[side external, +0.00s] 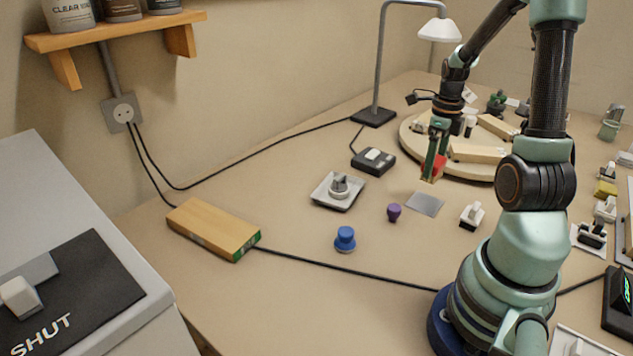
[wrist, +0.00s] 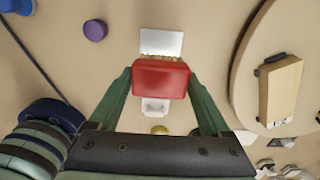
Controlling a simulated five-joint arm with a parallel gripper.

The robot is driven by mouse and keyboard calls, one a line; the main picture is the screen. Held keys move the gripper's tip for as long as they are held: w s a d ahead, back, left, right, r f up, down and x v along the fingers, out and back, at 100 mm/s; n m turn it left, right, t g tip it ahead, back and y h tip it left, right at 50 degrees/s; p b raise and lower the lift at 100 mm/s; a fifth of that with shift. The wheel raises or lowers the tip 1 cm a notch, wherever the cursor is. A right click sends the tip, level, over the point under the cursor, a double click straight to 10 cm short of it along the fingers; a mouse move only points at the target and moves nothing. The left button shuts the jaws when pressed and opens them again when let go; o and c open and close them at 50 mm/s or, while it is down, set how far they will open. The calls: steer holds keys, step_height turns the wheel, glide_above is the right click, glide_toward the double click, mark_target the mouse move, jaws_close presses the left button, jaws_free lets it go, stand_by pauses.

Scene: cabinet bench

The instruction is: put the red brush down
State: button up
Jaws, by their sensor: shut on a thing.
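The red brush (side external: 438,168) is between the green fingers of my gripper (side external: 433,162), which is shut on it. In the wrist view the red block of the brush (wrist: 160,78) sits between the two fingertips (wrist: 160,84), with a pale bristle edge on its far side. In the side view the brush appears held above the bench, beside the round wooden board (side external: 408,143). A flat grey square (side external: 425,204) lies on the bench close by; it shows bright just past the brush in the wrist view (wrist: 161,42).
A purple knob (side external: 394,212), a blue knob (side external: 345,240) and a white switch (side external: 472,215) stand around the grey square. A grey tray (side external: 325,197) with a knob lies left. Wooden blocks sit on the round board. Bare bench shows between these things.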

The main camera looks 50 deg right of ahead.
steer(key=shift+f, duration=3.9)
steer(key=o, duration=1.2)
steer(key=shift+f, duration=0.15)
